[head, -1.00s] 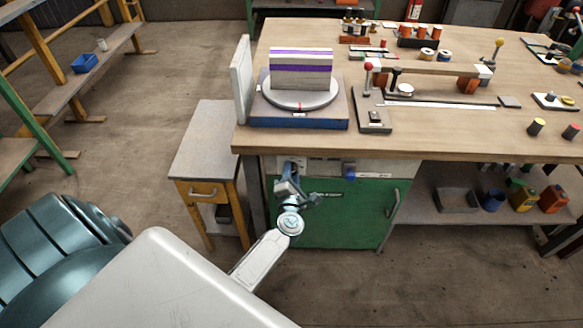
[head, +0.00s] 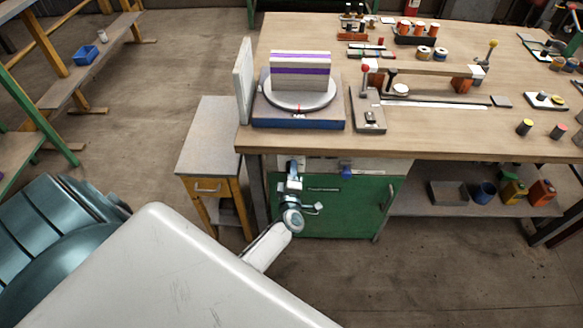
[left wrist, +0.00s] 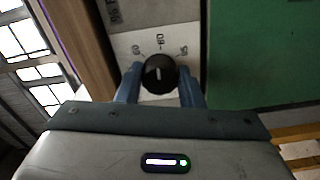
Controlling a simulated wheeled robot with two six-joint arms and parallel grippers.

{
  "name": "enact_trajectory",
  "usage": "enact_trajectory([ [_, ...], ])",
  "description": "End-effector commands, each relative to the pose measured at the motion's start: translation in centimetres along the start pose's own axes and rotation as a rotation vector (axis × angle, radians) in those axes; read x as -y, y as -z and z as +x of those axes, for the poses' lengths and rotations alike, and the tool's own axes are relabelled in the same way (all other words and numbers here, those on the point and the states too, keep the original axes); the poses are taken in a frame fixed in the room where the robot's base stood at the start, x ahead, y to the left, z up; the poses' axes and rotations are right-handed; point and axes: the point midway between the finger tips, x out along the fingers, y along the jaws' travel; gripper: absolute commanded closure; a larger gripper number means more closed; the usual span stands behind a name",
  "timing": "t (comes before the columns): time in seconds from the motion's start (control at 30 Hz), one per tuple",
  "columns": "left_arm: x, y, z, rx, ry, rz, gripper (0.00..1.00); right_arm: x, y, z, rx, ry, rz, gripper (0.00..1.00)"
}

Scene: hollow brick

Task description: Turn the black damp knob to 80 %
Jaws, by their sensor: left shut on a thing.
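The black damp knob (left wrist: 160,75) shows in the left wrist view on a pale panel (left wrist: 185,38) with printed marks around its far side. A light pointer line on the knob's face points nearly straight up in that view, toward the middle mark. My left gripper (left wrist: 160,88) has its two blue fingers on either side of the knob, shut on it. In the head view my left gripper (head: 293,168) is at the panel under the bench's front edge, where it hides the black knob. My right gripper is in neither view.
A blue knob (head: 346,170) sits on the same panel to the right. Below is a green cabinet door (head: 345,205) with a handle. The workbench top (head: 430,140) overhangs the panel. A small side table (head: 208,135) stands to the left.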

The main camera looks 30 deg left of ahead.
Motion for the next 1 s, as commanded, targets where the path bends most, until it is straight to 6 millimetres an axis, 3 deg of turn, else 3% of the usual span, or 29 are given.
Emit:
enact_trajectory([
  [0.3,0.02,-0.05,-0.05,0.001,0.002,0.113,0.89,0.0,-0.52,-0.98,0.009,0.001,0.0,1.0],
  [0.83,0.12,-0.07,-0.06,0.001,0.002,0.133,0.89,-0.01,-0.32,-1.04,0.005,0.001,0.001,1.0],
  [0.87,0.12,-0.06,-0.05,0.001,0.002,0.133,0.6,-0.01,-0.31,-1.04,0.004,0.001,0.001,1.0],
  [0.93,0.12,-0.06,-0.05,0.001,0.002,0.133,0.46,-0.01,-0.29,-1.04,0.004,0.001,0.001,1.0],
  [1.0,0.1,-0.04,-0.04,0.001,0.001,0.133,0.44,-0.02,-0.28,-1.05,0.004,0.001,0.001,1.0],
])
